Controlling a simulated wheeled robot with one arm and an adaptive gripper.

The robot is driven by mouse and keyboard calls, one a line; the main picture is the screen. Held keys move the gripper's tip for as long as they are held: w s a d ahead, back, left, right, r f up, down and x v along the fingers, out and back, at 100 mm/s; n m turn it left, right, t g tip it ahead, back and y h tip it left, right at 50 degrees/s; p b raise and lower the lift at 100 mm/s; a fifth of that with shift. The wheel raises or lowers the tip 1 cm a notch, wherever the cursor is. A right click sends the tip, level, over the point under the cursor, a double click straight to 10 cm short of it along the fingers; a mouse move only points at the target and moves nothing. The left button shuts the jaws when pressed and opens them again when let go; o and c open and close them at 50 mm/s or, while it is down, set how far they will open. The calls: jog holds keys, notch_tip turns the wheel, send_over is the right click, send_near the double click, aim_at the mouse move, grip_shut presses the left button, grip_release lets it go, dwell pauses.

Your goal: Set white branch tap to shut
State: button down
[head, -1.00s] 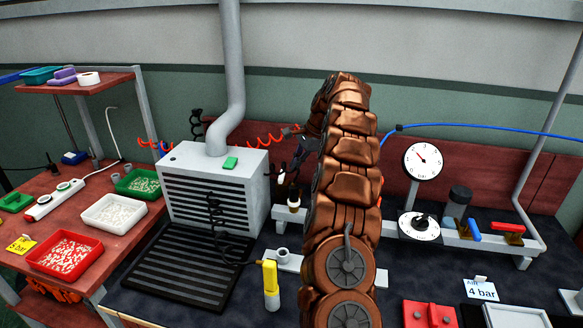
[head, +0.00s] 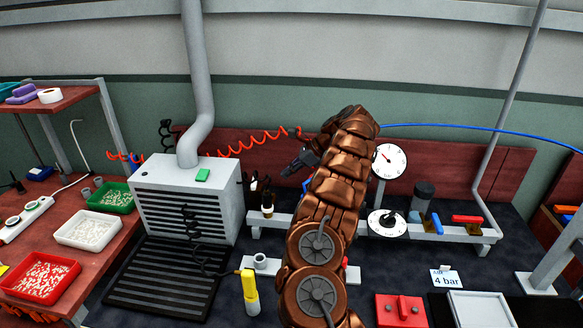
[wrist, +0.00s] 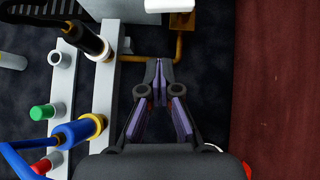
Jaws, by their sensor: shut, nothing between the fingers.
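In the wrist view, a white handle (wrist: 170,5) shows at the top edge, cut off by the frame, above a brass pipe (wrist: 179,42); it looks like the white branch tap. Whether it stands open or shut cannot be told. In the head view, a small white piece (head: 253,184) beside the grey box may be the same tap. My gripper (wrist: 159,66) is shut and empty, with its fingertips together just below and left of the brass pipe. In the head view my gripper (head: 288,171) points left, over the rear of the bench, right of the white piece.
The grey vented box (head: 190,195) stands to the left. A dark red board (wrist: 280,90) rises close to the right in the wrist view. Gauges (head: 389,161) and a red tap (head: 467,219) lie right of my arm.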

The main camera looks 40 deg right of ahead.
aim_at(254, 183)
jog(key=w+a+f+p, duration=0.2)
jog(key=w+a+f, duration=0.2)
jog(key=w+a, duration=0.1)
jog(key=shift+w+a, duration=0.25)
jog(key=shift+a, duration=0.35)
jog(key=shift+p, duration=0.45)
